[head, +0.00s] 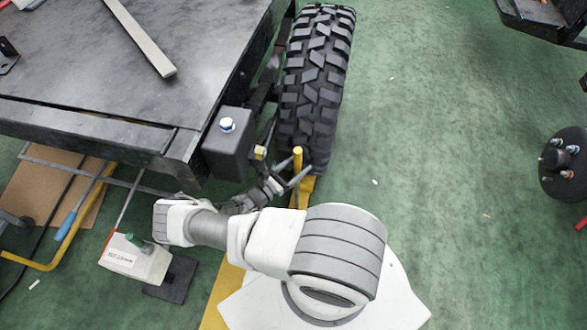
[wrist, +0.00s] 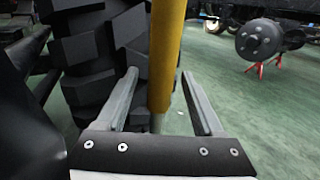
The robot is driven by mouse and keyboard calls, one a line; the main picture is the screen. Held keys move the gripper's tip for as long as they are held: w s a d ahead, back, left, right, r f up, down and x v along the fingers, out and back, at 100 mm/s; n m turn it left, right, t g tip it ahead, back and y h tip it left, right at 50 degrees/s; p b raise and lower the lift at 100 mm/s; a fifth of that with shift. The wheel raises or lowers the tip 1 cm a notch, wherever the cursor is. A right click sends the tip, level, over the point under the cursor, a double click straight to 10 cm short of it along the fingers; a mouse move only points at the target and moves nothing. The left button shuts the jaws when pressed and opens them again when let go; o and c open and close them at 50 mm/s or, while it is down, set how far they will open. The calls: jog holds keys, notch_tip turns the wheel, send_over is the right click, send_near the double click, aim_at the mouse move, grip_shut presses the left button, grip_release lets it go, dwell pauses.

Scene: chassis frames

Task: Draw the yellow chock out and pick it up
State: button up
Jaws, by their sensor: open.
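The yellow chock (head: 304,190) is at the foot of the black knobbly tyre (head: 318,80), with a yellow upright handle (head: 297,158). My arm hides part of its lower portion in the head view. My gripper (head: 288,182) is open beside the tyre, with its fingers close to the handle. In the wrist view, the handle (wrist: 165,60) rises between the two spread fingers of my gripper (wrist: 158,88). It looks nearer the left finger than the right; I cannot tell whether it touches. The chock's body is not visible in the wrist view.
The dark chassis frame (head: 80,75) and a black box (head: 227,150) with a blue-white cap are left of the tyre. A white jug (head: 135,258) stands at lower left. Open green floor (head: 450,130) lies right of the tyre; a black hub (head: 566,165) is at far right.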

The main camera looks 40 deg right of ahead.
grip_shut()
dwell(0.3)
jog(key=shift+a, duration=0.15)
dwell(1.1)
